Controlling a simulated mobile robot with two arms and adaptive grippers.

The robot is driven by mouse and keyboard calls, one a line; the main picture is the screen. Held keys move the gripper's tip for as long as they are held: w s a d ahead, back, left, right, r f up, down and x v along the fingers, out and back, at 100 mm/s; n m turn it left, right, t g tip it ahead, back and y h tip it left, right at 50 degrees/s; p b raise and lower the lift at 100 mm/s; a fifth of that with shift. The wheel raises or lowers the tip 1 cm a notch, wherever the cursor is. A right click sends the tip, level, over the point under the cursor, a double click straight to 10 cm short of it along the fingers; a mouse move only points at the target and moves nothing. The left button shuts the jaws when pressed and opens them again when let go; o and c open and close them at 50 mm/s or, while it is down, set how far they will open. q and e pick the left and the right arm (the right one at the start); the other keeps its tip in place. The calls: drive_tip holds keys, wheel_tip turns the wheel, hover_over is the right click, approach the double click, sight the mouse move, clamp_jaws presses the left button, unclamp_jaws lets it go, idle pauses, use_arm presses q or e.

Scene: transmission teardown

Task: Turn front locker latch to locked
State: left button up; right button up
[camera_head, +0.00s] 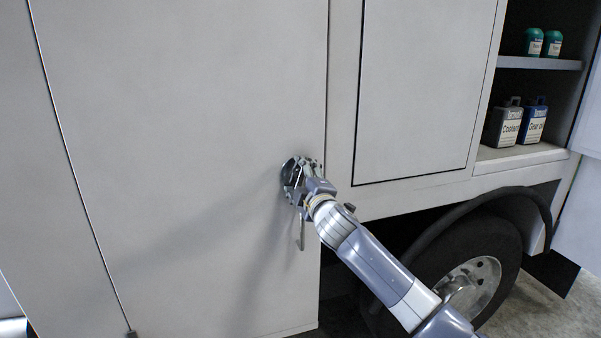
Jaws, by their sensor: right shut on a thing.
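The front locker door (190,130) is a large, pale grey panel on the vehicle's side, and it looks closed. Its latch (289,172) shows as a dark round piece near the door's right edge. A thin lever (302,232) hangs down below it, pointing nearly straight down. My right gripper (298,178) is at the latch, shut on it, and covers much of it. The exact grip on the latch is hidden by the fingers. My left gripper is not in view.
A second closed panel (425,85) is to the right. An open shelf (529,63) farther right holds green-capped containers, a Coolant jug (505,125) and a Gear oil jug (533,123). A wheel (470,275) and its dark arch stand below, close to my right arm.

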drive_tip(key=shift+n+p, duration=0.75)
drive_tip(key=shift+n, duration=1.05)
drive_tip(key=shift+f, duration=0.1)
drive_tip(key=o, duration=1.1)
drive_tip(key=shift+c, duration=0.2)
drive_tip(key=v, duration=1.2)
